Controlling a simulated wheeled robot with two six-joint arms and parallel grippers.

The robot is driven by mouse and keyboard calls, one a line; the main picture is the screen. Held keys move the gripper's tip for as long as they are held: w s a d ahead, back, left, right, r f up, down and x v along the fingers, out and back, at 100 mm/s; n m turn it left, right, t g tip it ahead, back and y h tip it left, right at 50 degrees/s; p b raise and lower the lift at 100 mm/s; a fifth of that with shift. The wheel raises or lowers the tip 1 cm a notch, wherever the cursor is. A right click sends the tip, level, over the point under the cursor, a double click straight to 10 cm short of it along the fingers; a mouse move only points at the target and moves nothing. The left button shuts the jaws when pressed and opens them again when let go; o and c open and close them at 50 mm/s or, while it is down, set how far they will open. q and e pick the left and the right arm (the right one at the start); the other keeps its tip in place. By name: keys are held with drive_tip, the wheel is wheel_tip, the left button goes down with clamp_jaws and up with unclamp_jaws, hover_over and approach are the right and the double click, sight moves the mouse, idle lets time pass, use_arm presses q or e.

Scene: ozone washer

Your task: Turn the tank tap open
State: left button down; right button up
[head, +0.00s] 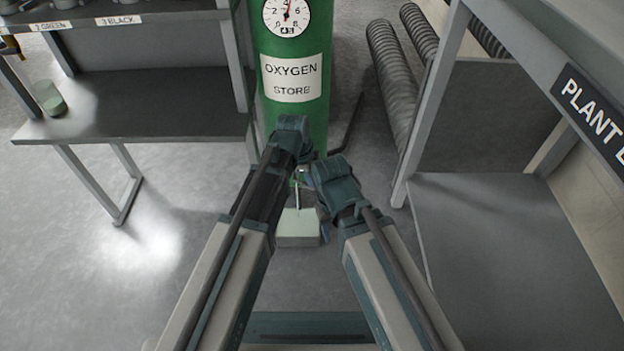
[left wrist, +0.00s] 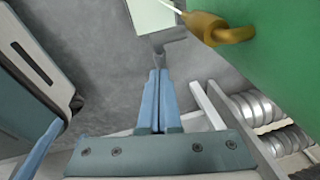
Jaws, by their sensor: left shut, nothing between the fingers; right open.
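The green oxygen tank (head: 297,125) stands upright ahead of me, and its wall fills the upper right of the left wrist view (left wrist: 285,60). A brass tap (left wrist: 212,28) sticks out from the tank there. In the head view the tap is mostly hidden by my grippers. My left gripper (head: 303,172) is in front of the tank's lower part. Its blue fingers (left wrist: 158,85) are shut and empty, apart from the tap and below it in the wrist picture. My right gripper (head: 323,230) is open beside it, its fingers mostly hidden.
A pale-topped box (head: 298,228) stands on the floor below the tap, with a thin light line above it. A grey bench (head: 500,240) is on the right. Floor is clear at left.

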use_arm(q)
drive_tip(key=shift+d+f+y, duration=0.1)
drive_tip(key=shift+f+y, duration=0.1)
drive_tip(key=shift+y, duration=0.2)
drive_tip(key=shift+f, duration=0.15)
drive_tip(key=shift+f+y+b, duration=0.1)
drive_tip(key=shift+y+b, duration=0.25)
drive_tip(key=shift+y, duration=0.05)
drive_tip(key=shift+a+f+b, duration=0.15)
drive_tip(key=shift+f+b, duration=0.55)
drive_tip(key=shift+a+f+b, duration=0.1)
drive_tip(key=shift+f+b, duration=0.55)
drive_tip(key=shift+f, duration=0.05)
drive_tip(key=shift+r, duration=0.1)
idle(0.5)
